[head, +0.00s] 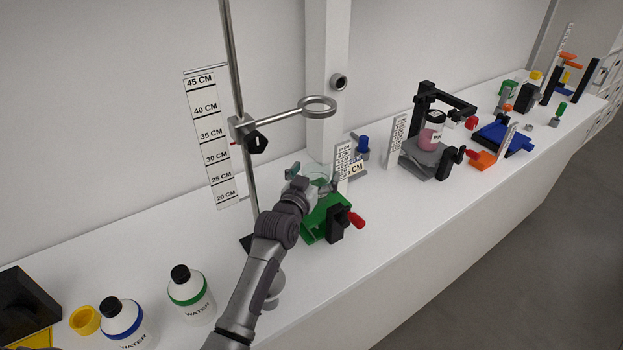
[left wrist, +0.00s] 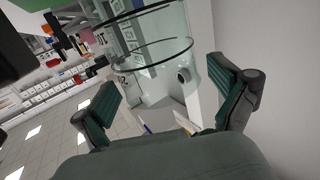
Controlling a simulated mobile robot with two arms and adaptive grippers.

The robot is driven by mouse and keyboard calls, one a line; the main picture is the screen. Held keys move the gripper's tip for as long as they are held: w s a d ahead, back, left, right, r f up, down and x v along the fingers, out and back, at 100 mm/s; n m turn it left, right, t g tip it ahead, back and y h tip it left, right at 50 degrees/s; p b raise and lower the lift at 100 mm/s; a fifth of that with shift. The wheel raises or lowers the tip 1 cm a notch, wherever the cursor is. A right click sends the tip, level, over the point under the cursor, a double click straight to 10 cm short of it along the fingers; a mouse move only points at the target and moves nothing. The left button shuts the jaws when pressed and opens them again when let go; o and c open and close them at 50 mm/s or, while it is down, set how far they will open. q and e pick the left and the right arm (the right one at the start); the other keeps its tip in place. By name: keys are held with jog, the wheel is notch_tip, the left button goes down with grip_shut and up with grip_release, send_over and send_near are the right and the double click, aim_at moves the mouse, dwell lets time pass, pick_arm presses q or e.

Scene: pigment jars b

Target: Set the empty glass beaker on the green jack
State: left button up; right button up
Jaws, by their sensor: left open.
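The clear glass beaker (head: 321,176) appears to stand on the green jack (head: 314,226), which has a red knob and a black block at its front. My left gripper (head: 307,180) is at the beaker, above the jack's left side, and partly hides it. In the left wrist view the beaker (left wrist: 150,42) shows large, just ahead of my open left fingers (left wrist: 165,88), which look apart from it. The contact between the beaker's base and the jack is hidden. My right gripper is not in view.
A retort stand (head: 233,90) with a ring (head: 318,106) rises left of the jack. A height scale (head: 343,160) stands behind the jack. A grey jack (head: 425,160) carries a jar of pink pigment (head: 431,132). Water bottles (head: 191,295) stand at front left.

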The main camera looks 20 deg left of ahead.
pick_arm(q)
jog(key=s+b, duration=0.2)
jog(key=s, duration=1)
jog(key=shift+a+r, duration=0.35)
jog(key=shift+a, duration=0.05)
